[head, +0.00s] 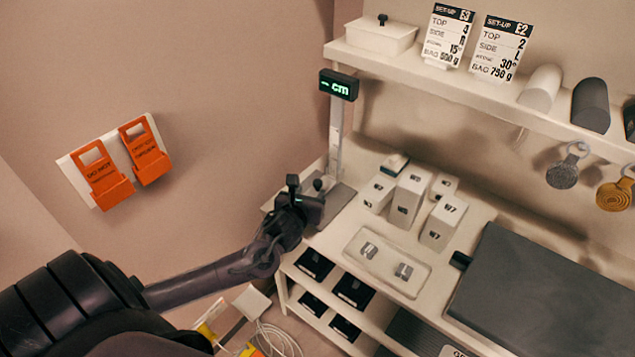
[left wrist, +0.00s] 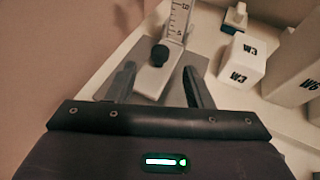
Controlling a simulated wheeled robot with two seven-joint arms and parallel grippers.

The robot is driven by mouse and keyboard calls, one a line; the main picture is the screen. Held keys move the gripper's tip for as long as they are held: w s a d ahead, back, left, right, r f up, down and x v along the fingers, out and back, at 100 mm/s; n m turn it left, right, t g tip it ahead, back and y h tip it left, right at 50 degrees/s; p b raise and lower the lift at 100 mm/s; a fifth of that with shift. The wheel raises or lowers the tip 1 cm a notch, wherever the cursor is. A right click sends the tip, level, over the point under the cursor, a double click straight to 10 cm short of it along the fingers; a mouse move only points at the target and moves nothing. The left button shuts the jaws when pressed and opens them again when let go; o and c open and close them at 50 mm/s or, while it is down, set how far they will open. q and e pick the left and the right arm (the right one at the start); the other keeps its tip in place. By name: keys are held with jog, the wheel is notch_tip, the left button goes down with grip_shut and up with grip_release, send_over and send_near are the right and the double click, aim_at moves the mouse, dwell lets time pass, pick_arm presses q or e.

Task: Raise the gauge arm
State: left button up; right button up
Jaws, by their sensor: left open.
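The height gauge has an upright post (head: 336,135) with a green-lit display (head: 338,85) reading "– cm" at its top. Its post also shows in the left wrist view (left wrist: 180,18), marked with a scale. The pale gauge arm (left wrist: 152,82) is low, near the grey base plate (left wrist: 207,42), and carries a black knob (left wrist: 159,55). My left gripper (head: 306,194) is at the gauge's foot. In the left wrist view its open fingers (left wrist: 158,76) lie on either side of the gauge arm, with visible gaps. My right gripper is not in view.
White weight blocks (head: 408,198) stand right of the gauge, near a shallow tray (head: 387,262). A shelf (head: 450,85) with set-up cards hangs above. A dark grey slab (head: 545,295) lies at right. Orange tags (head: 103,177) hang on the left wall.

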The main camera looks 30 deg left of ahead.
aim_at(318, 183)
pick_arm(q)
jog(key=x, duration=0.7)
jog(key=shift+w+f, duration=0.1)
jog(key=shift+f, duration=0.05)
grip_shut()
